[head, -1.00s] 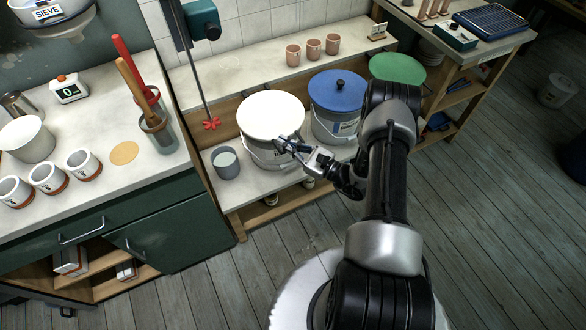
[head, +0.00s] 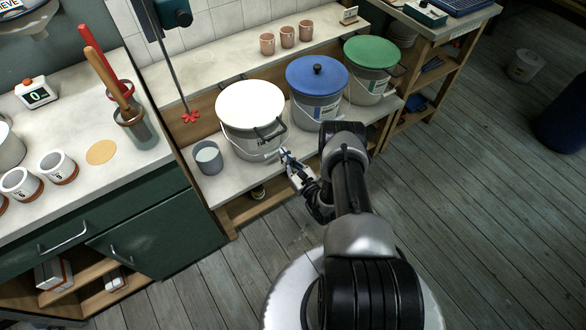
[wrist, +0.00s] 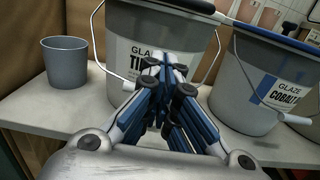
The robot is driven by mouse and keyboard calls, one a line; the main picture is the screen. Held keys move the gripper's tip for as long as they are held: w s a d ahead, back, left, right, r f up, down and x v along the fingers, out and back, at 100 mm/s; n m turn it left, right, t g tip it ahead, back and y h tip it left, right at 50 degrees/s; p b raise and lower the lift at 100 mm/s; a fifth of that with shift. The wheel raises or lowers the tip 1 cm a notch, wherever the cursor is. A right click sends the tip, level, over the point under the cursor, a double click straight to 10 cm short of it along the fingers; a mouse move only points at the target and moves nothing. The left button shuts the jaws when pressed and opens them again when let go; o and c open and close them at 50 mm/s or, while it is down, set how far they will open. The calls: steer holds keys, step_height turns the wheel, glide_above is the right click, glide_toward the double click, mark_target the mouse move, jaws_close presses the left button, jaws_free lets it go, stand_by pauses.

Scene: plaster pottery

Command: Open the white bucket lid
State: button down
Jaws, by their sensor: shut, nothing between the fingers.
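The white bucket lid (head: 250,104) lies flat on the grey bucket (head: 238,145) on the low shelf in the head view. In the wrist view the same bucket (wrist: 122,72) shows its label, partly hidden by my fingers; its lid is out of that view except perhaps at the top edge. A wire handle hangs at the bucket's front. My gripper (head: 284,155) is in front of the bucket at its lower right side, below the lid's level. In the wrist view my gripper (wrist: 165,62) has its fingers together and empty. I cannot tell whether it touches the bucket.
A blue-lidded bucket (head: 316,88) and a green-lidded bucket (head: 371,65) stand to the right. A small grey cup (head: 208,158) stands at the left. A red-tipped mixer (head: 190,117) hangs behind at the left. The floor in front is open.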

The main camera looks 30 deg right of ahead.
steer(key=r, duration=0.1)
steer(key=w+r, duration=0.2)
steer(key=r, duration=0.1)
steer(key=shift+s, duration=0.1)
stand_by(0.3)
